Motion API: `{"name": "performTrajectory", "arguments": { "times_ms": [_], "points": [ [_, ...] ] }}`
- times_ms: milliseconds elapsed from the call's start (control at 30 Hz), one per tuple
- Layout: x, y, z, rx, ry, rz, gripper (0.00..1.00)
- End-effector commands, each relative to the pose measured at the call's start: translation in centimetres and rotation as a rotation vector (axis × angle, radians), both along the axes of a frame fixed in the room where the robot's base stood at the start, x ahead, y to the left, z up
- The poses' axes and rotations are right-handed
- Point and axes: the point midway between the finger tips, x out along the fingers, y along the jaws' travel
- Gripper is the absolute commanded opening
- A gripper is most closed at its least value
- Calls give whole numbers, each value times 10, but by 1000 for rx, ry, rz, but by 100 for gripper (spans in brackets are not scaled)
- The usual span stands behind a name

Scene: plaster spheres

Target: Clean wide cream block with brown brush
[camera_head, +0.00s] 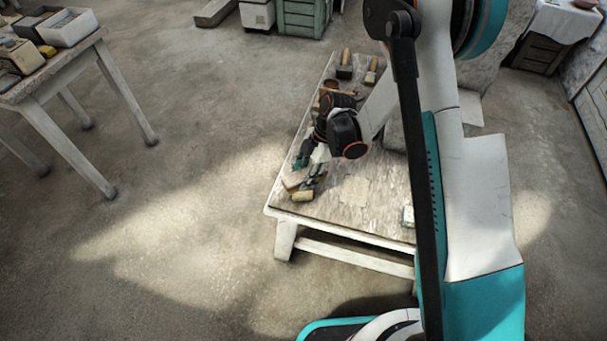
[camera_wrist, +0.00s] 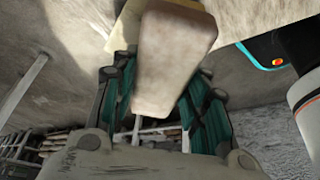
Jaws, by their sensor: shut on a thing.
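My gripper (camera_head: 308,165) is low over the near left corner of the low table. In the wrist view its teal fingers (camera_wrist: 163,105) are shut on a pale brownish-cream tapered piece (camera_wrist: 172,60). I cannot tell whether this piece is the brown brush. A yellowish-cream block (camera_wrist: 128,22) shows behind it, partly hidden. In the head view a small cream block (camera_head: 302,196) lies at the table corner, just below the fingers. A tan piece (camera_head: 292,181) is beside it, close to the fingers. Whether the held piece touches a block cannot be told.
The low table (camera_head: 340,220) has clear surface to the right of the blocks. Wooden-handled tools (camera_head: 345,66) lie at its far end. A small pale item (camera_head: 408,216) is near its right edge. Another table (camera_head: 60,80) with trays stands left, with open floor between.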

Motion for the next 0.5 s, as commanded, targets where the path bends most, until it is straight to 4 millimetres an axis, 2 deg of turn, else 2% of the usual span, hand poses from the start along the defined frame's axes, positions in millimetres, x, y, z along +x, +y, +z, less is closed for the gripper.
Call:
{"name": "performTrajectory", "arguments": {
  "times_ms": [500],
  "points": [
    [-10, 21, 2, 0, 0, 1, 22]
  ]
}}
